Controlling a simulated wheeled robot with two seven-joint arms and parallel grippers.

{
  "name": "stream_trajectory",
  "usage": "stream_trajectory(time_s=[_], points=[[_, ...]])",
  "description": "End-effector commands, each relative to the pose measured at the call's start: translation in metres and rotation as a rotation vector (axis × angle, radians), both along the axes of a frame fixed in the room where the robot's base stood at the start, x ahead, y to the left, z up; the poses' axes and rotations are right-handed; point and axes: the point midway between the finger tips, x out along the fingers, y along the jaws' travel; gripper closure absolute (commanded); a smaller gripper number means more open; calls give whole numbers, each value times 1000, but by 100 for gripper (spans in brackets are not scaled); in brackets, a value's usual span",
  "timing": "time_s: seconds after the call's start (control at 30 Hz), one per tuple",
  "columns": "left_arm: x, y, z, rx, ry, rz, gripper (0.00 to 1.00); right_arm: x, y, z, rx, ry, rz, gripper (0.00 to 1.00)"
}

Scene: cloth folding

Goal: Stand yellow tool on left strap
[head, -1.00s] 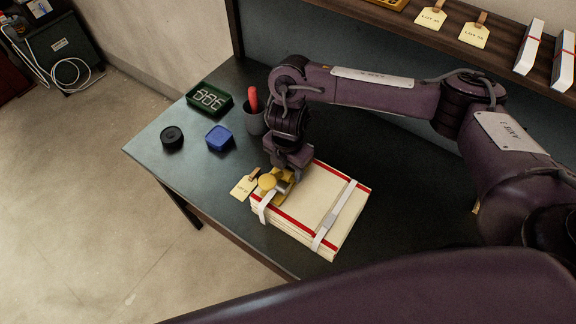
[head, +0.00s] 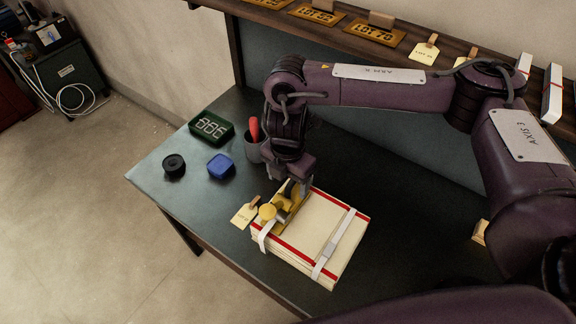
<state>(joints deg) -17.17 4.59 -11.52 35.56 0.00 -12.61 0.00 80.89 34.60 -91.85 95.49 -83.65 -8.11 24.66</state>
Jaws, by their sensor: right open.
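A stack of cream folded cloth with red edge stripes (head: 308,226) lies on the dark table, bound by two white straps. The left strap (head: 264,236) shows at the stack's front left edge; the rest of it is hidden under the yellow tool. The right strap (head: 338,242) has a grey buckle. The yellow tool (head: 283,213), with a round yellow knob at its front, stands upright on the stack over the left strap. My right gripper (head: 298,192) is open just above the tool's rear part; whether it touches the tool I cannot tell. My left gripper is out of view.
A tan tag (head: 244,214) lies left of the stack. A shelf (head: 450,48) runs behind.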

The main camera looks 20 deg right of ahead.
Motion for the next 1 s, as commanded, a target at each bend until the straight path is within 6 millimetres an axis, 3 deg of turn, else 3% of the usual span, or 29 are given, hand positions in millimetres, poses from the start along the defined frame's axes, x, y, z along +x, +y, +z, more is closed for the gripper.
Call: stream_trajectory(time_s=[0.1,0.3,1.0], points=[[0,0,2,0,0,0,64,1,0,22,-2,-4,1,29],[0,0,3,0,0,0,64,0,0,41,-1,-1,0,29],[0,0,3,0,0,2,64,0,0,44,-1,2,-1,29]])
